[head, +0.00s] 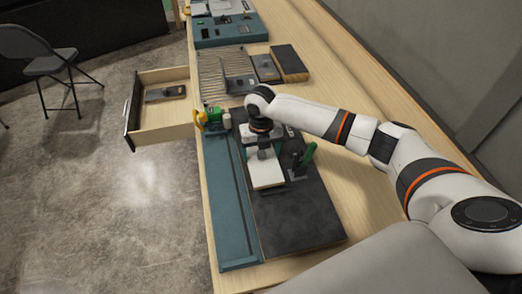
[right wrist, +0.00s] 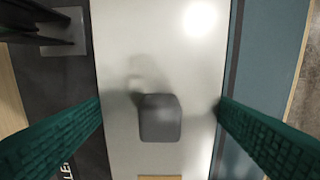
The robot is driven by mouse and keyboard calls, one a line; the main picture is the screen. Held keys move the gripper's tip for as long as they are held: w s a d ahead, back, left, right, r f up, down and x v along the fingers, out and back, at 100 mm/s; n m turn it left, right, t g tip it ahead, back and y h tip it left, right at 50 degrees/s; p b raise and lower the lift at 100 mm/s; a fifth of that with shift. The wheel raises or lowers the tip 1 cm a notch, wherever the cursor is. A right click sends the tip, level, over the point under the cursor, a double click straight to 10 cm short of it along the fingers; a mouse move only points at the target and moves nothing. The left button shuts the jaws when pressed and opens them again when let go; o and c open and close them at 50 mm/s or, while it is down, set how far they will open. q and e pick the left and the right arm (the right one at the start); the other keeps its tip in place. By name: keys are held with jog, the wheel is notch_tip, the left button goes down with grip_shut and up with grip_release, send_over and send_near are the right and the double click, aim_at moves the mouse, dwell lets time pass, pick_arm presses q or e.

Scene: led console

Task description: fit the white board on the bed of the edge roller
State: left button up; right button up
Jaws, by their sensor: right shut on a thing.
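The white board (head: 267,178) lies over the upper part of the edge roller's black bed (head: 295,220), beside the teal strip (head: 230,205). In the right wrist view, the white board (right wrist: 160,60) fills the middle, with a grey block (right wrist: 159,118) on its face. My right gripper (right wrist: 160,103) has its green fingers at the board's two long edges and is shut on it; in the head view, my right gripper (head: 264,150) is above the board. I cannot tell whether the board touches the bed. My left gripper is not in view.
A green upright part (head: 307,156) stands right of the board. A green and yellow device (head: 212,119) stands at the bench's left edge, near an open drawer (head: 158,122). Slats (head: 211,76), dark blocks (head: 290,63) and a teal console (head: 228,30) lie beyond. The bed's near part is clear.

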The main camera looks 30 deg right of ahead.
jog(key=shift+f+b, duration=0.4)
jog(key=shift+f, duration=0.65)
dwell(0.6)
jog(key=o, duration=1)
jog(key=shift+o, duration=0.2)
notch_tip(320, 180, up, 11)
jog(key=b, duration=0.3)
jog(key=shift+r, duration=0.55)
